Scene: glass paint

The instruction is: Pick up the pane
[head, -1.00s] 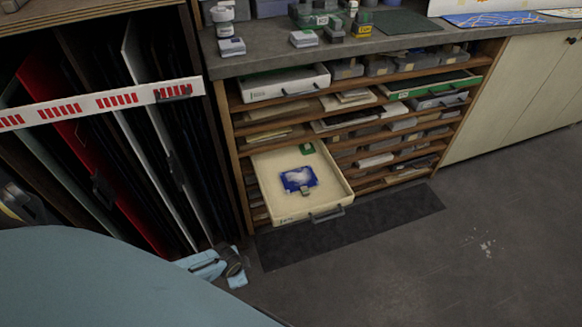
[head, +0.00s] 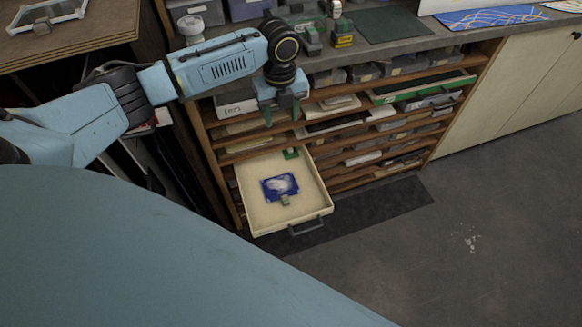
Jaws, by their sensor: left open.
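The blue pane (head: 280,186) with a white cloudy patch lies flat in the open cream drawer (head: 262,217). A small grey block or clip (head: 285,200) sits at its front edge. My left gripper (head: 283,118) is open and empty, with its fingers pointing down. It appears in the picture above the back of the drawer, in front of the shelf unit, and apart from the pane. My right gripper is not in view.
A small green piece (head: 291,153) lies at the drawer's back. The wooden shelf unit (head: 440,135) holds several trays and drawers. The grey worktop (head: 395,50) above carries jars and blocks. The floor (head: 440,260) at the right is clear.

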